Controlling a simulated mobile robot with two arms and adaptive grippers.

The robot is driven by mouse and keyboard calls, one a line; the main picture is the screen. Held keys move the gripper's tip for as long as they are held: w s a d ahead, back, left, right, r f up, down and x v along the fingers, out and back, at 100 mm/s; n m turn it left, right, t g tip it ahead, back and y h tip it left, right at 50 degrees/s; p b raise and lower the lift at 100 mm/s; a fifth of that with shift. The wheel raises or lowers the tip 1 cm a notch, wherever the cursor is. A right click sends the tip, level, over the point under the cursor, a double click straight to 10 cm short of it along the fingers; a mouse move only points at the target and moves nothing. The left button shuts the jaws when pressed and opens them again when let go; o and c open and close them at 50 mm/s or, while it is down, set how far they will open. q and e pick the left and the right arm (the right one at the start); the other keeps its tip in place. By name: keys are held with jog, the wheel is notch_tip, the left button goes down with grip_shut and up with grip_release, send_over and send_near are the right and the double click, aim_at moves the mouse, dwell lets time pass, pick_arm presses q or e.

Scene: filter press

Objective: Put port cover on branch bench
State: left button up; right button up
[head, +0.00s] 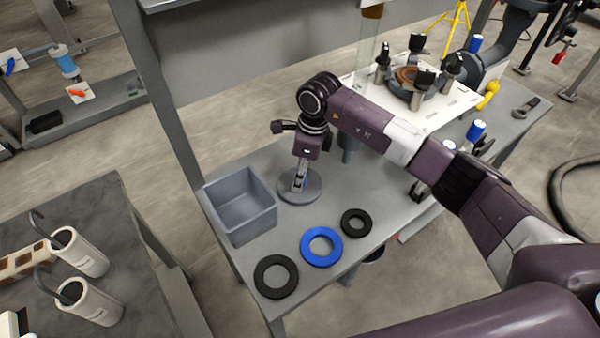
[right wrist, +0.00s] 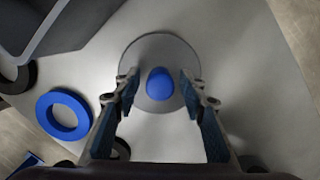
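A round grey disc (head: 287,191) with a blue knob (right wrist: 159,84) at its centre lies flat on the grey bench (head: 345,195); it looks like the port cover. The disc also shows in the right wrist view (right wrist: 160,50). My right gripper (head: 300,182) points down over it. Its fingers stand apart on either side of the knob, with a visible gap on each side. In the head view the gripper hides most of the knob. My left gripper is in neither view.
A grey bin (head: 240,205) stands just left of the disc. A black ring (head: 276,276), a blue ring (head: 321,246) and a smaller black ring (head: 356,223) lie in front. A white board (head: 450,105) with clamps around an opening is at the back right.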

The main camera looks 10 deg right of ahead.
aim_at(307, 184)
jog(key=shift+r, duration=0.5)
notch_tip(307, 184, up, 11)
jog(key=d+b, duration=0.1)
jog(key=b, duration=0.1)
jog(key=shift+s+d+b, duration=0.35)
jog(key=shift+b, duration=0.05)
